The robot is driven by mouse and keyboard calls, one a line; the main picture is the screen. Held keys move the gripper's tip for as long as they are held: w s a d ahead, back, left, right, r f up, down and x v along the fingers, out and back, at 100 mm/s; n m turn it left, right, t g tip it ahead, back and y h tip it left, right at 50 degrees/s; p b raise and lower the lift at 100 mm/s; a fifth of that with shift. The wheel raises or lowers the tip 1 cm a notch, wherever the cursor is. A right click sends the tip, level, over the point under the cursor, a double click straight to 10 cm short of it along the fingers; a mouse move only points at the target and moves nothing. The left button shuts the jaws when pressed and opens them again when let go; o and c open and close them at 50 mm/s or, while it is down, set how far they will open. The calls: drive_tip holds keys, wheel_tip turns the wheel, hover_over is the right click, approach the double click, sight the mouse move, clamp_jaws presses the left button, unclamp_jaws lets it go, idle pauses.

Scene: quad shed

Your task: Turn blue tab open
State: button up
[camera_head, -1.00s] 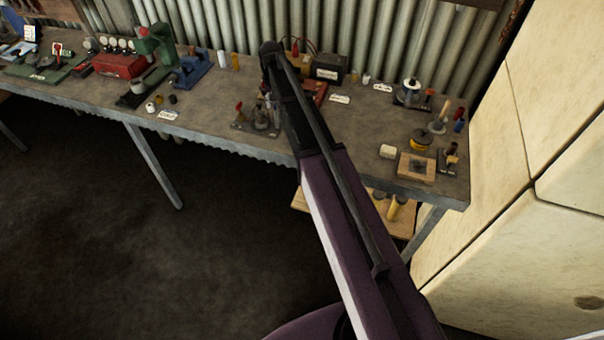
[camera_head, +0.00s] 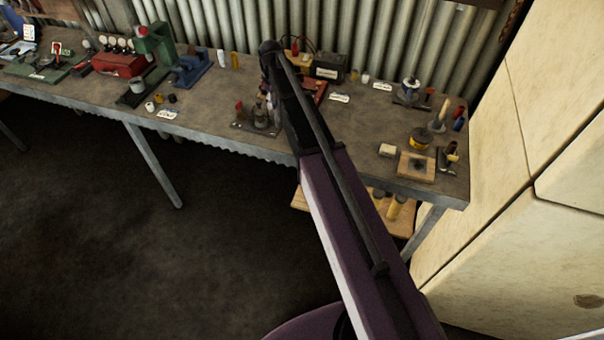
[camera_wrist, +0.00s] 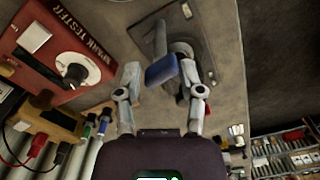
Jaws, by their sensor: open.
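A blue tab (camera_wrist: 161,70) shows in the wrist view, just ahead of my gripper (camera_wrist: 160,78), between the lines of its two fingers and nearer the right one. The fingers are spread apart, and I cannot tell whether the right finger touches the tab. The tab belongs to a grey metal fitting (camera_wrist: 180,48) on a dark base plate (camera_wrist: 150,42). The right finger hides part of the fitting. In the head view my arm covers most of this spot; part of the fitting (camera_head: 262,117) shows left of the arm.
A red spark tester (camera_wrist: 65,50) with a dial stands close to the left finger in the wrist view. A yellow-brown block with leads lies below it. In the head view, a wooden block (camera_head: 417,168) and a yellow tin (camera_head: 420,138) are to the right.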

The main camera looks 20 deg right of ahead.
drive_tip(key=n, duration=0.5)
wheel_tip(320, 180, up, 14)
drive_tip(key=p, duration=1.4)
drive_tip(key=s+f+m+b, duration=0.3)
drive_tip(key=s+f+b, duration=0.3)
drive_tip(key=s, duration=0.4)
drive_tip(key=s+f+m+b, duration=0.4)
drive_tip(key=s+f+b, duration=0.2)
drive_tip(key=s, duration=0.4)
drive_tip(key=s+f+m+b, duration=0.3)
drive_tip(key=s+f+b, duration=0.3)
drive_tip(key=s, duration=0.3)
drive_tip(key=shift+s+m, duration=0.3)
drive_tip(key=shift+s, duration=0.1)
drive_tip(key=shift+d, duration=0.1)
drive_tip(key=shift+d, duration=0.1)
